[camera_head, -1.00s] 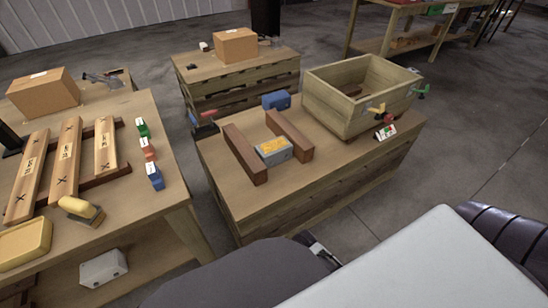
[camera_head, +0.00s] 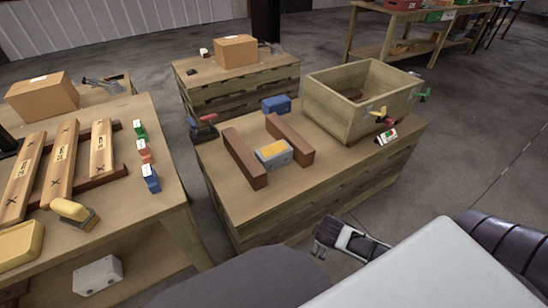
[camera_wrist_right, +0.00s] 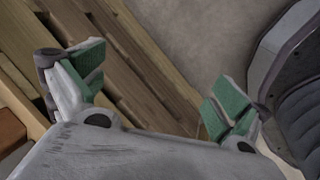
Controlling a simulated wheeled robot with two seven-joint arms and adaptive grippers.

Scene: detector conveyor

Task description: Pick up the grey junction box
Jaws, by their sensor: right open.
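The grey junction box (camera_head: 274,153), with a yellow-orange label on top, sits on the wooden crate table (camera_head: 240,207) between two dark brown wooden bars, the left bar (camera_head: 245,158) and the right bar (camera_head: 290,139). My right gripper (camera_head: 327,236) shows at the front of this table, below and to the right of the box and apart from it. In the right wrist view it is open and empty (camera_wrist_right: 155,95), with green pads spread apart; the junction box is not seen there. My left gripper is not in view.
The left workbench (camera_head: 165,205) holds planks and small blocks. Open floor lies to the right.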

